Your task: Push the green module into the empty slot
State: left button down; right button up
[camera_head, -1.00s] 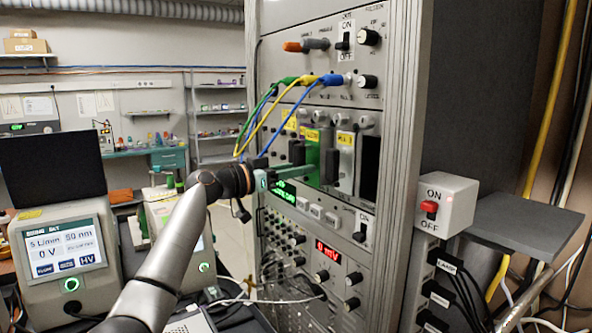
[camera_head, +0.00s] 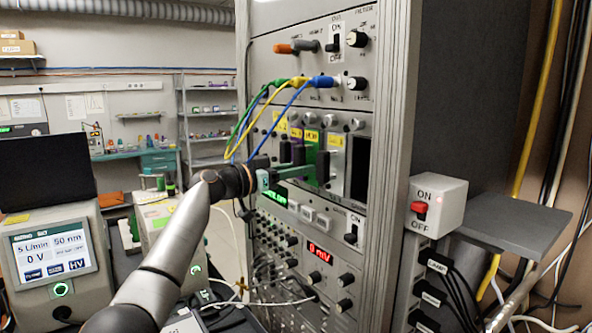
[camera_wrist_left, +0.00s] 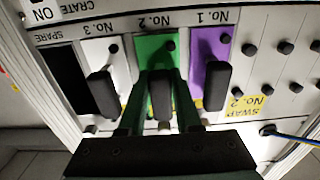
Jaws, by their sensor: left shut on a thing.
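The green module (camera_head: 310,158), labelled No. 2, is in the module row of the rack crate. It also shows in the left wrist view (camera_wrist_left: 157,52), which is upside down, between the purple No. 1 module (camera_wrist_left: 209,60) and the white No. 3 module (camera_wrist_left: 105,55). My left gripper (camera_wrist_left: 161,103) is shut on the green module's black handle, with one finger on each side. It also shows in the head view (camera_head: 308,171). The empty slot (camera_wrist_left: 67,75), marked SPARE, is dark and lies beyond No. 3; in the head view it is at the right (camera_head: 360,167). How far the green module sits in is unclear.
Black handles stick out beside my fingers, such as the No. 3 handle (camera_wrist_left: 102,95). Blue, yellow and green cables (camera_head: 262,112) hang in front of the rack near my wrist. A yellow SWAP No. 2 label (camera_wrist_left: 233,103) is on the panel.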

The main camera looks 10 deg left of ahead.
pick_arm(q)
jog(key=shift+w+d+r, duration=0.15)
jog(key=shift+w+d, duration=0.05)
jog(key=shift+d, duration=0.15)
jog(key=c, duration=0.6)
grip_release()
jog(key=shift+o, duration=0.4)
jog(key=shift+f, duration=0.3)
jog(key=shift+s+a, duration=0.45)
jog(key=shift+a, duration=0.15)
jog(key=v, duration=1)
jog(key=shift+s, duration=0.25)
jog(key=shift+r, duration=0.1)
